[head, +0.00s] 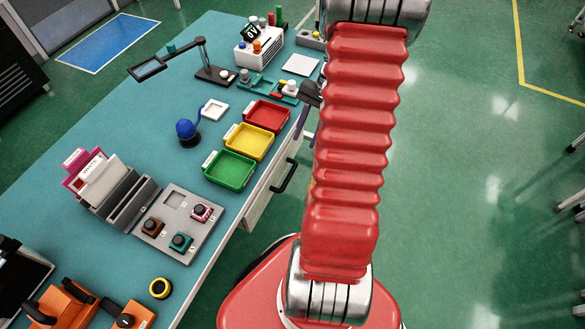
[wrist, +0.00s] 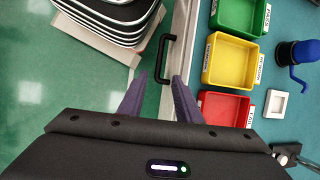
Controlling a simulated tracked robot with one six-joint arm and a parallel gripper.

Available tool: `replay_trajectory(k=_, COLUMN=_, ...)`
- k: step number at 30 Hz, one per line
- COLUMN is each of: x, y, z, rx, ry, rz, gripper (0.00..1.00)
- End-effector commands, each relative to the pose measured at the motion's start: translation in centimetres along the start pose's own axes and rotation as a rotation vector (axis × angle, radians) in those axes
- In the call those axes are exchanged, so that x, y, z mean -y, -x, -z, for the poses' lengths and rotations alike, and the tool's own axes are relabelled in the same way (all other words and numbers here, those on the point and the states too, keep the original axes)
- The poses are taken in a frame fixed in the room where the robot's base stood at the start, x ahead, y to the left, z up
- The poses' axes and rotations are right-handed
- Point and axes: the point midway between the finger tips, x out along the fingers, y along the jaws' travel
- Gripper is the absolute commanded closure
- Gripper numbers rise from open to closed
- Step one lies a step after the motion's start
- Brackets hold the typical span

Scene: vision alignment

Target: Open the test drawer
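The drawer front (head: 259,203) is a pale panel under the table's front edge; it looks shut. Its black bar handle (head: 285,176) sticks out from it and also shows in the wrist view (wrist: 161,58). My gripper (wrist: 159,76) is open, with two purple fingers and nothing held. In the wrist view the handle's near end shows between the fingertips, and the rest lies just past them. I cannot tell whether the fingers reach around the bar in depth. In the head view my gripper (head: 308,98) is mostly hidden behind my red arm.
Red (head: 267,115), yellow (head: 249,141) and green (head: 230,169) trays stand along the table edge above the drawer. A blue-knobbed device (head: 187,130) and a grey button panel (head: 180,222) stand on the teal table. The green floor at right is largely clear.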

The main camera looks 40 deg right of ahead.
Motion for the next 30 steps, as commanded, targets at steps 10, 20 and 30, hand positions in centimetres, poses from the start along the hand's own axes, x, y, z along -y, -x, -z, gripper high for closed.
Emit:
replay_trajectory(k=10, x=0.0, y=-2.4, z=-0.1, rx=0.004, ry=0.001, rz=-0.001, gripper=0.69)
replay_trajectory(k=20, x=0.0, y=-7.5, z=-0.1, rx=0.004, ry=0.001, rz=-0.002, gripper=0.69)
replay_trajectory(k=30, x=0.0, y=-12.4, z=-0.1, rx=0.002, ry=0.001, rz=-0.001, gripper=0.69)
